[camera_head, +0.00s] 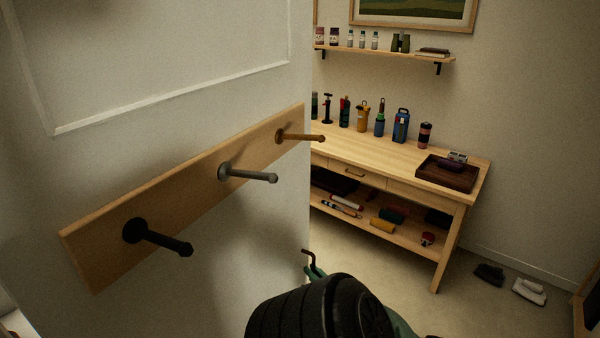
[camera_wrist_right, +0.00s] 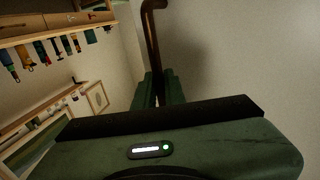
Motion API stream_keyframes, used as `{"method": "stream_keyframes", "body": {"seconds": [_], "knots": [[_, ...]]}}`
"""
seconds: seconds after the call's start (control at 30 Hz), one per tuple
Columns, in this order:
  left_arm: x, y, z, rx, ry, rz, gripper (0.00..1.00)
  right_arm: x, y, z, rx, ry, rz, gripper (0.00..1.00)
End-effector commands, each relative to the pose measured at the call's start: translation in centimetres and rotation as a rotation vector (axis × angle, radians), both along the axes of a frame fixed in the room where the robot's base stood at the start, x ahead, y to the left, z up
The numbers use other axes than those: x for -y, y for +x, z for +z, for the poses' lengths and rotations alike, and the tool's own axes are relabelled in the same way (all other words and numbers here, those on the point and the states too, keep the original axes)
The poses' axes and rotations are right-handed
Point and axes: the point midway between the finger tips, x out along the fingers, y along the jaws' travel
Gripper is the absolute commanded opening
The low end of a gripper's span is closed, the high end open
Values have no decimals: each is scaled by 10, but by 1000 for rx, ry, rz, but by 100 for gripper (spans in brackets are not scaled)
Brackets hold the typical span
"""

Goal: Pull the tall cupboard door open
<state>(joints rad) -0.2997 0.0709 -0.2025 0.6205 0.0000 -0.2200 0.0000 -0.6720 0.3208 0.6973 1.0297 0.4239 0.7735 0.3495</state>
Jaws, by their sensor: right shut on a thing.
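A large white panelled door (camera_head: 210,90) fills the left of the head view, close to me. A wooden rail (camera_head: 190,200) with three pegs runs across it. A dark bar handle (camera_head: 310,260) shows by the door's lower right edge; it also shows in the right wrist view (camera_wrist_right: 152,40). My right gripper (camera_wrist_right: 159,90) has its green fingers shut on this handle. In the head view my dark wrist hides most of that gripper. Whether the door stands ajar cannot be told. My left gripper is not in view.
The pegs, black (camera_head: 160,240), grey (camera_head: 250,174) and brass (camera_head: 300,137), stick out towards the room. A wooden workbench (camera_head: 400,160) with bottles and a dark tray (camera_head: 446,176) stands beyond. Shoes (camera_head: 528,291) lie on the floor at right. The floor before the bench is clear.

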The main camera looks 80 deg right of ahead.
Motion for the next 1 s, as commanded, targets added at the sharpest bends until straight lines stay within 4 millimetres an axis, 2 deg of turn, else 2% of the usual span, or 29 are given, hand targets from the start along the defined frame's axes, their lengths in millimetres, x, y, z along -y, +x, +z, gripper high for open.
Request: {"method": "stream_keyframes", "body": {"seconds": [0.13,0.5,0.53,0.57,0.87,1.0], "knots": [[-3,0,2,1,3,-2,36,-2,-7,2,2,-2,1,0],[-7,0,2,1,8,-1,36,-2,-9,1,2,-2,1,0],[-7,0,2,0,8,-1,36,-2,-9,1,2,-2,1,14],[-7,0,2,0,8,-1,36,-2,-9,1,2,-2,1,19],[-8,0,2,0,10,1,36,-3,-9,0,0,0,1,19],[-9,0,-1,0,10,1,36,-12,-18,-2,-2,2,0,19]]}}
